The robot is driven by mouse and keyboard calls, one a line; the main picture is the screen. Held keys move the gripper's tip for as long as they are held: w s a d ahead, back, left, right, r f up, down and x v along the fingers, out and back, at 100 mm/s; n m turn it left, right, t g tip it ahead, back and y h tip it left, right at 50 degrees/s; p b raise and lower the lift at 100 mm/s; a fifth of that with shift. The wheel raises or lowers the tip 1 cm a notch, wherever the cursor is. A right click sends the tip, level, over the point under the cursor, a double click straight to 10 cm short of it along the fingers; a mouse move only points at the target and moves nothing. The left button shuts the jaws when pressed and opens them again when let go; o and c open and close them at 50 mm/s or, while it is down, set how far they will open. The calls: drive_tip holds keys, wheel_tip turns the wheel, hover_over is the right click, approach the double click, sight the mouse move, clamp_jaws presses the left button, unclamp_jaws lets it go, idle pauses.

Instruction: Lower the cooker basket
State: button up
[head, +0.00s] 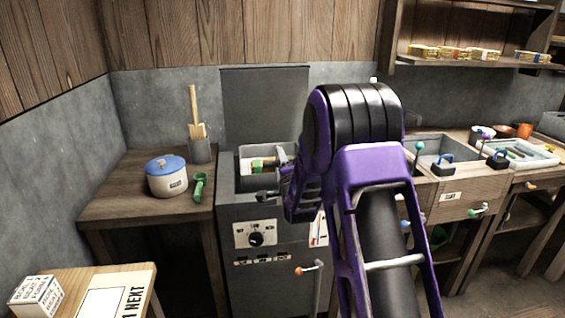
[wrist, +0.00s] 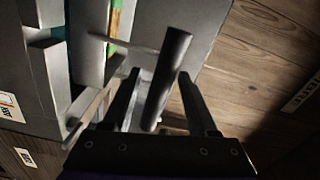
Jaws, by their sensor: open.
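The grey cooker (head: 270,215) stands in the middle of the head view, its tall back plate upright behind an open well. The cooker basket (head: 246,171) is at the top of the well, partly behind my arm; a green and tan item (head: 262,163) shows there. A dark cylindrical handle (wrist: 172,62) fills the middle of the wrist view. My gripper (wrist: 159,76) is open, one finger on each side of this handle. In the head view the fingers reach over the cooker's top and are partly hidden. I cannot tell whether they touch the handle.
A blue-lidded pot (head: 167,180), a green scoop (head: 200,186) and a utensil holder (head: 200,150) stand on the left counter. A lever with an orange knob (head: 309,269) sticks out below the cooker's dial (head: 256,239). Sink and drawers (head: 468,197) lie right of my arm.

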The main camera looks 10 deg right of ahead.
drive_tip(key=shift+w, duration=0.25)
clamp_jaws()
idle(1.4)
